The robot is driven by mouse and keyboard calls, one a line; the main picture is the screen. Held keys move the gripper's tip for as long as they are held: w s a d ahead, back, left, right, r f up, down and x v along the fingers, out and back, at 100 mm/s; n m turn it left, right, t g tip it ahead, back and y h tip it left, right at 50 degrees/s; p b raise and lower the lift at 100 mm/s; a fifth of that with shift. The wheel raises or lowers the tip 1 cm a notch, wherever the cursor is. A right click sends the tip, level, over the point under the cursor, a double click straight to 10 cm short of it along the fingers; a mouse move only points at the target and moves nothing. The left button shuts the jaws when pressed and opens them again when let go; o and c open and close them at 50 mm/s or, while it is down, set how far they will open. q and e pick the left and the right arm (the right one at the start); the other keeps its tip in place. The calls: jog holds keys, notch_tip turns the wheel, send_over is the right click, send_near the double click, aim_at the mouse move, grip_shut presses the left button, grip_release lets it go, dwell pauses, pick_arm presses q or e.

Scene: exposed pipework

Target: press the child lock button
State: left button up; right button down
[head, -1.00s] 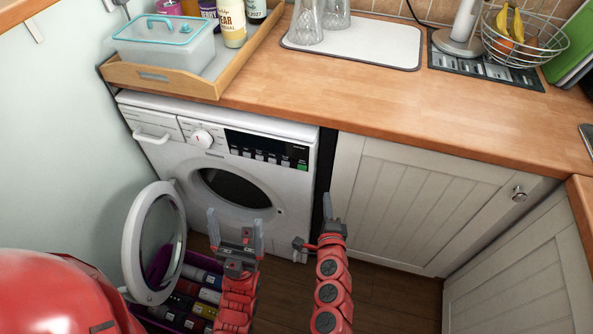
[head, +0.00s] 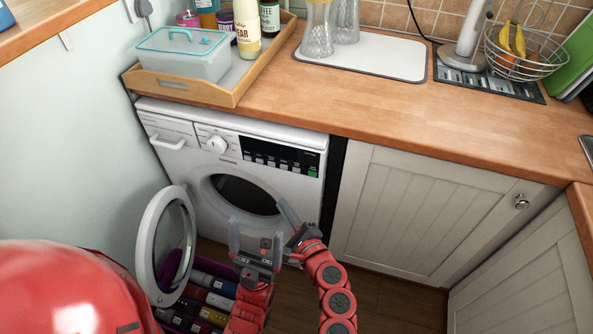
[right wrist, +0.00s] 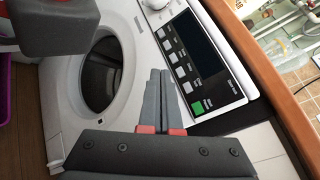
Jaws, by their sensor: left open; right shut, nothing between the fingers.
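The white washing machine (head: 222,165) stands under the counter with its round door (head: 165,245) swung open to the left. Its black control panel (head: 280,156) has a row of small grey buttons (head: 272,163) and a green one (head: 313,174). The labels are too small to tell which is the child lock. In the right wrist view the button row (right wrist: 180,74) runs along the panel, with the green button (right wrist: 197,107) at its lower end. My right gripper (head: 283,204) is shut and empty, below the panel and apart from it. My left gripper (head: 256,235) is open and empty, lower, before the drum opening.
A purple crate (head: 180,318) with several packages is on the floor below the open door. The wooden counter (head: 400,125) overhangs the machine, bearing a wooden tray (head: 235,97) and a glass-drying mat (head: 385,58). A white cabinet (head: 400,210) stands to the right.

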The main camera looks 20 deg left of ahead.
aim_at(296, 170)
jog(key=shift+w+d+b, duration=0.2)
jog(key=shift+w+b, duration=0.7)
jog(key=shift+w, duration=3.45)
jog(key=shift+w, duration=0.1)
jog(key=shift+w, duration=0.3)
jog(key=shift+w, duration=0.35)
jog(key=shift+s, duration=0.75)
jog(key=shift+s, duration=0.1)
